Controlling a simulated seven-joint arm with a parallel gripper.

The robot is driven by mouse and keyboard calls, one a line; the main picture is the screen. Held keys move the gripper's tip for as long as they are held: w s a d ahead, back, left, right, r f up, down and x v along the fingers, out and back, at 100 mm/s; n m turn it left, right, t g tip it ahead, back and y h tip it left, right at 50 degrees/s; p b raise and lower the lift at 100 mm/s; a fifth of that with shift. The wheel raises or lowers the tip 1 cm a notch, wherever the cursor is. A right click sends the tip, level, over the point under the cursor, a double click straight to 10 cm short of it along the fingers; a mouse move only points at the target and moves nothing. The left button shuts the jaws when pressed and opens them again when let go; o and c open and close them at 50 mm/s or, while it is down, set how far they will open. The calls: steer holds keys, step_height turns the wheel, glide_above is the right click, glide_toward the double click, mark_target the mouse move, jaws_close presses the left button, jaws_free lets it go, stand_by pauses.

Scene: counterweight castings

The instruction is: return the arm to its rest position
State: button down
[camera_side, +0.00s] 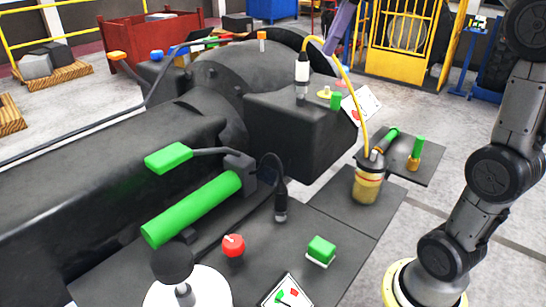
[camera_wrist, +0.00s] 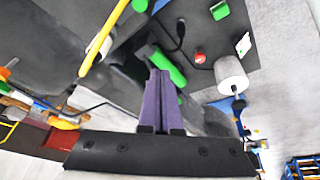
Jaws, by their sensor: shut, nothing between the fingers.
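My gripper (camera_wrist: 160,75) is in the lower middle of the wrist view, its two purple fingers side by side and shut with nothing between them. In the side view the purple fingers of my gripper (camera_side: 330,46) reach down from the top edge, in front of the dark casting's far end as seen in the picture. The rest of the gripper is cut off there. My dark arm stands at the right of the side view.
A large dark casting (camera_side: 110,170) fills the left. A green cylinder (camera_side: 192,208) and green-handled lever (camera_side: 168,157) sit at its front. A jar (camera_side: 368,183) with a yellow tube (camera_side: 352,85) stands right of centre. A yellow gate (camera_side: 402,45) stands behind; grey floor is free at right.

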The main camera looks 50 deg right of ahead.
steer(key=s+a+f+m+h, duration=0.1)
steer(key=s+a+f, duration=0.65)
steer(key=s, duration=0.35)
steer(key=s+d+f+m+t, duration=0.1)
steer(key=s+f+m, duration=0.1)
steer(key=f+m, duration=0.2)
steer(key=s+f+m+t+h, duration=0.1)
steer(key=f+m, duration=0.3)
steer(key=f, duration=0.6)
steer(key=shift+s+d+f+h, duration=0.2)
steer(key=shift+s+d+h, duration=0.1)
steer(key=shift+s+d, duration=0.05)
